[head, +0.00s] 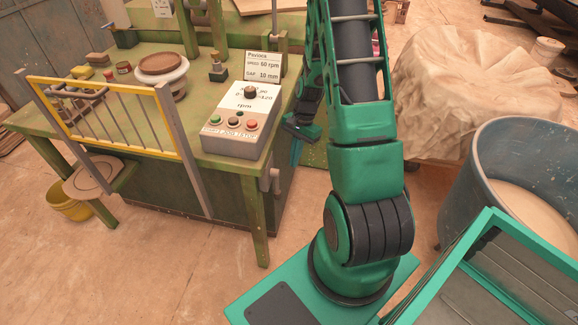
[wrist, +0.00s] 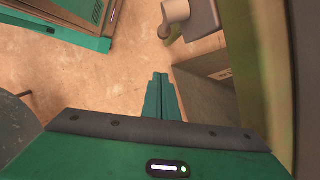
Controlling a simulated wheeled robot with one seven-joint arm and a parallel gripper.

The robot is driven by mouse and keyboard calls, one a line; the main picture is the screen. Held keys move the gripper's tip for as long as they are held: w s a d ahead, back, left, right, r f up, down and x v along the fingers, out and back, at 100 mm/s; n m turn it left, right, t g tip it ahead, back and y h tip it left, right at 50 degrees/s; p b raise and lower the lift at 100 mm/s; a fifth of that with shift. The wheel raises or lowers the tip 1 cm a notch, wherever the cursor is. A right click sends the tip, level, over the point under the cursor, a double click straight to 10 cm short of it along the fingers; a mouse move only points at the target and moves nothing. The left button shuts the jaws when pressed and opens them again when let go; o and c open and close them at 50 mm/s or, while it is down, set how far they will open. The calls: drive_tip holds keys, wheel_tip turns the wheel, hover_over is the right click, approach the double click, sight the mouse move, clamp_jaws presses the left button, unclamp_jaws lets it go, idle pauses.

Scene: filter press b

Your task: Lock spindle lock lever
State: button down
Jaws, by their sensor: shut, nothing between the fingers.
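A grey fitting, which looks like the spindle lock lever (head: 272,182), sits on the right side of the green bench, below the control box. In the wrist view the lever (wrist: 176,12) shows at the top, right of centre, with a grey block beside it. My gripper (head: 295,155) hangs beside the bench's right edge, above and to the right of the lever. In the wrist view its teal fingers (wrist: 160,78) are together and empty, pointing toward the floor. A gap of open floor lies between the fingertips and the lever.
The control box (head: 236,118) with a dial and buttons stands on the bench (head: 130,192), close to my gripper. A yellow guard frame (head: 110,88) stands at the bench's front. A cloth-covered heap (head: 460,90) and a blue-grey tub (head: 470,190) are at right.

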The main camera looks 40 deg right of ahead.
drive_tip(key=s+a+f, duration=0.1)
drive_tip(key=a+f, duration=0.5)
drive_tip(key=f, duration=0.2)
idle(0.4)
drive_tip(key=shift+a, duration=0.1)
